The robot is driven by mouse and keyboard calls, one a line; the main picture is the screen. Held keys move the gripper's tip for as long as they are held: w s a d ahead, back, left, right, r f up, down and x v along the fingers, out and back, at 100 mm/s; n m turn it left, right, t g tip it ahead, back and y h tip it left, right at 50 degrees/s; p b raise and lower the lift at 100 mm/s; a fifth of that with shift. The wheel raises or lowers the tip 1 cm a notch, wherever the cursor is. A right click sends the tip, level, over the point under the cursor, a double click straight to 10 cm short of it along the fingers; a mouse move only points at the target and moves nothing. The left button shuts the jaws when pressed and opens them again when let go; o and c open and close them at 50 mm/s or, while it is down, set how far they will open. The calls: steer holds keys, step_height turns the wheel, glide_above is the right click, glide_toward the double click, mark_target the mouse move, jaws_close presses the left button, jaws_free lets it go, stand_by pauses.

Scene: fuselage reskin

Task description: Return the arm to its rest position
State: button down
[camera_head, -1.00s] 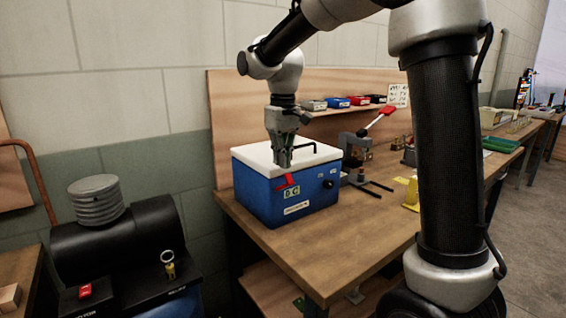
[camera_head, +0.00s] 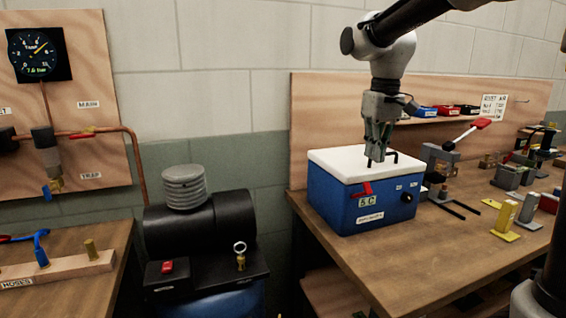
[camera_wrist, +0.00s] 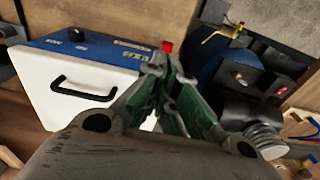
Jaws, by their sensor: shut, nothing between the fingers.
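My arm comes in from the top right in the head view. My gripper (camera_head: 378,157) points down, shut and empty, in front of or above the white lid of the blue box (camera_head: 345,205); I cannot tell the gap between them. In the wrist view my gripper (camera_wrist: 172,85) shows its green-grey fingers together. The blue box (camera_wrist: 88,50), its white lid and its black handle (camera_wrist: 85,92) lie to the left of the fingers there.
A wooden workbench (camera_head: 400,270) carries the box, a red-handled press (camera_head: 440,165) and a yellow stand (camera_head: 505,222). A black compressor (camera_head: 210,230) stands at left, below a gauge board (camera_head: 90,130). A wooden back panel (camera_head: 310,110) stands behind the box.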

steer(key=s+d+f+m+t, duration=0.1)
steer(key=s+d+f, duration=0.1)
steer(key=s+d, duration=0.4)
steer(key=s+d+f+m+t, duration=0.2)
steer(key=s+d, duration=0.4)
steer(key=s, duration=1.1)
steer(key=shift+s+f+t, duration=0.2)
steer(key=shift+f+t, duration=0.1)
steer(key=shift+f, duration=0.15)
